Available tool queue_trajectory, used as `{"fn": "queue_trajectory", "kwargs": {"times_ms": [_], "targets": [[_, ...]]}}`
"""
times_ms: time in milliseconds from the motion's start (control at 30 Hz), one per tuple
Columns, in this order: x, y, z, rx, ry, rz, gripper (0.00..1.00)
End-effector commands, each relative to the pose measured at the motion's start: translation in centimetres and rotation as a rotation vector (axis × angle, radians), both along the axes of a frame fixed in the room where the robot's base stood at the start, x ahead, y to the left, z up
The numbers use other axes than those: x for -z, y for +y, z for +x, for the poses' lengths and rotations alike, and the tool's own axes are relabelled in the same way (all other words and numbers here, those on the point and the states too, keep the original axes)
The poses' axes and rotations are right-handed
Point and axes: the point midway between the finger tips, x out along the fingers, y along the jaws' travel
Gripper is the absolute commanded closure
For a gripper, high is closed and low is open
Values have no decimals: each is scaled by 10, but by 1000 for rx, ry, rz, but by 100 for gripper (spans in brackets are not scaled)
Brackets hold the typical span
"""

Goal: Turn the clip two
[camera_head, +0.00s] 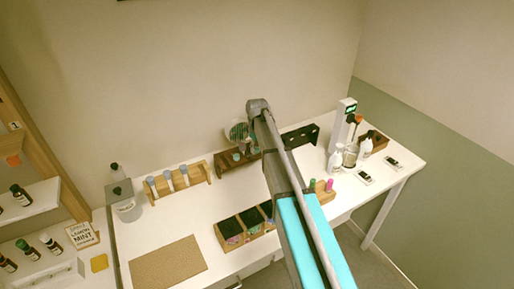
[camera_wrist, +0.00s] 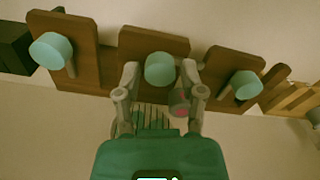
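In the wrist view a brown wooden rack with upright boards (camera_wrist: 95,82) carries three pale blue round caps: left (camera_wrist: 50,50), middle (camera_wrist: 160,68) and right (camera_wrist: 246,85). No label shows which one is clip two. My gripper (camera_wrist: 159,72) has its two grey fingers apart, one on each side of the middle cap, with a gap on both sides. A dark cylinder with a pink end (camera_wrist: 180,104) shows below that cap, near the right finger. In the head view the brown rack (camera_head: 228,165) stands near the wall, partly hidden by my arm.
A lighter rack with blue-capped tubes (camera_head: 178,180) stands left of the brown rack. A black rack (camera_head: 300,136) is to its right. Compartment boxes (camera_head: 229,229) and a tan mat (camera_head: 166,262) lie in front. A white device (camera_head: 341,124) and bottles crowd the right end.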

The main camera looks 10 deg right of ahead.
Motion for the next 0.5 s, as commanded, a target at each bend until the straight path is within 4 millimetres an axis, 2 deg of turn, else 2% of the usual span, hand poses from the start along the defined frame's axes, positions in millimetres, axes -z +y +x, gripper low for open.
{"fn": "queue_trajectory", "kwargs": {"times_ms": [67,500], "targets": [[0,0,0,1,0,0,27],[0,0,1,6,-1,0,27]]}}
